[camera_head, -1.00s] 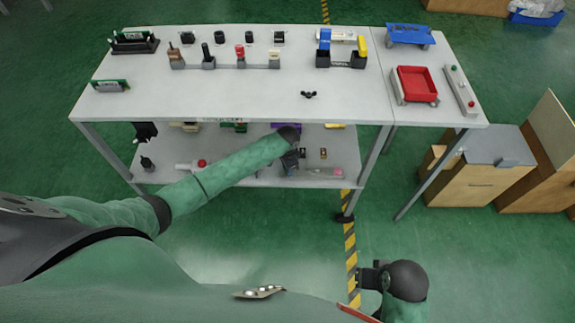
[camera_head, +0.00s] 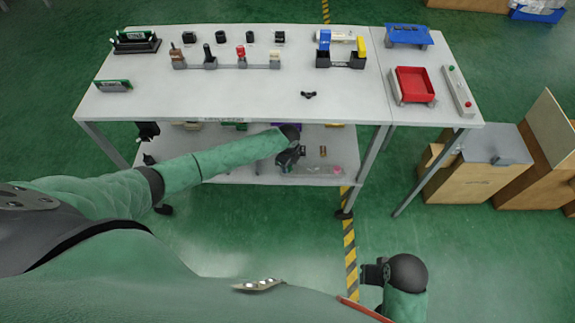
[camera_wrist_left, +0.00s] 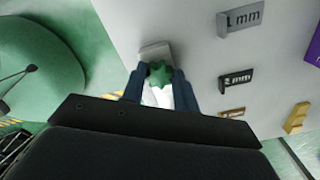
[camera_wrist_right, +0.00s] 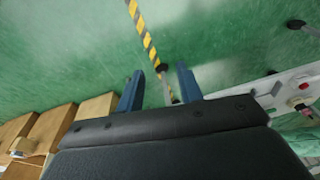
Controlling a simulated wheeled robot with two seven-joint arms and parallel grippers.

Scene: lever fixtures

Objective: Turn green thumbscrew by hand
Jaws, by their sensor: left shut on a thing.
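The green thumbscrew (camera_wrist_left: 160,73) has a lobed head and shows in the left wrist view, in front of a small grey block (camera_wrist_left: 155,51). My left gripper (camera_wrist_left: 159,78) has its two dark blue fingers on either side of the thumbscrew head, shut on it. In the head view my left gripper (camera_head: 288,160) is at the lower shelf, below the tabletop's front edge; the thumbscrew cannot be made out there. My right gripper (camera_wrist_right: 160,82) is open and empty, its fingers apart above the floor. In the head view it is at the lower right (camera_head: 372,274), away from the table.
Tags marked "1 mm" (camera_wrist_left: 241,17) and "2 mm" (camera_wrist_left: 236,78) and a yellow piece (camera_wrist_left: 297,117) lie near the left gripper. The tabletop (camera_head: 230,100) above holds several fixtures, a black wing-shaped part (camera_head: 308,95) and a red tray (camera_head: 414,82). Wooden cabinets (camera_head: 470,182) stand at right.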

